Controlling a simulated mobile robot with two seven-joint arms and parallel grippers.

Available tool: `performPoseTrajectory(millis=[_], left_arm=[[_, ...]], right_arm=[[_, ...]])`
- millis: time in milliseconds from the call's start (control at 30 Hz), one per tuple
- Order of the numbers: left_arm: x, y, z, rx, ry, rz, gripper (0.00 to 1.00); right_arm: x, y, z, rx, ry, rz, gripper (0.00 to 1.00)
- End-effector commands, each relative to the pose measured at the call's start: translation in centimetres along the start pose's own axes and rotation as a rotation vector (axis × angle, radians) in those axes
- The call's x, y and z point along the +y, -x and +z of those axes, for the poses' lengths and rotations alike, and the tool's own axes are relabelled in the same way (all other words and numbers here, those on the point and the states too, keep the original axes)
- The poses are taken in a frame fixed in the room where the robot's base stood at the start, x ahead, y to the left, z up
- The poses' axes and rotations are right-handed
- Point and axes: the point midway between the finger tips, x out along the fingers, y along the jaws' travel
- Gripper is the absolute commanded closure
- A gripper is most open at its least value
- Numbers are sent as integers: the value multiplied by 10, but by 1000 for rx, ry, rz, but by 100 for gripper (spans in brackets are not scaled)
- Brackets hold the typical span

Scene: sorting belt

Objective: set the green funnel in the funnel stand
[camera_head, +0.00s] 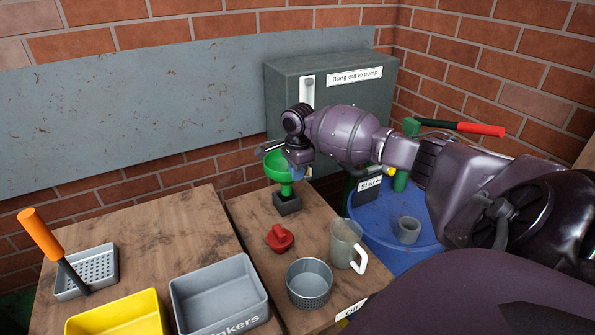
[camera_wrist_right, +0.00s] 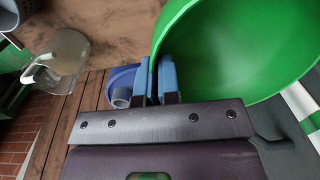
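The green funnel (camera_head: 276,167) is upright over the dark funnel stand (camera_head: 288,206), its spout pointing down at the top of the stand. I cannot tell how deep the spout sits in it. My right gripper (camera_head: 297,172) is at the funnel's right side. In the right wrist view, the blue fingers of the right gripper (camera_wrist_right: 160,80) are close together on the rim of the funnel (camera_wrist_right: 240,50), with its wall between them. The gripper partly hides the funnel's right side in the head view. My left gripper is not in view.
A red object (camera_head: 280,238), a clear jug (camera_head: 345,243) and a grey perforated cup (camera_head: 309,284) stand in front of the stand. Grey (camera_head: 222,284) and yellow (camera_head: 116,318) bins are at left. A blue drum (camera_head: 400,250) is at right, a grey box (camera_head: 340,85) behind.

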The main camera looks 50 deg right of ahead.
Motion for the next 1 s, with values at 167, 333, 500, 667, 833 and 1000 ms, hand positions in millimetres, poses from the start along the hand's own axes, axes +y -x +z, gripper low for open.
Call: performPoseTrajectory(millis=[167, 333, 500, 667, 833, 1000], left_arm=[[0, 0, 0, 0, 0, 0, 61], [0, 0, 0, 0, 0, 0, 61], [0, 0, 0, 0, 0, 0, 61], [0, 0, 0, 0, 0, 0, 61], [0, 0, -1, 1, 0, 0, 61], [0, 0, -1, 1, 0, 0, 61]], right_arm=[[0, -1, 0, 0, 0, 0, 100], [0, -2, 0, 0, 0, 0, 100], [0, -6, 0, -1, 0, 0, 100], [0, -11, 0, 0, 0, 0, 100], [0, -16, 0, 0, 0, 1, 100], [1, -22, 0, 0, 1, 1, 100]])
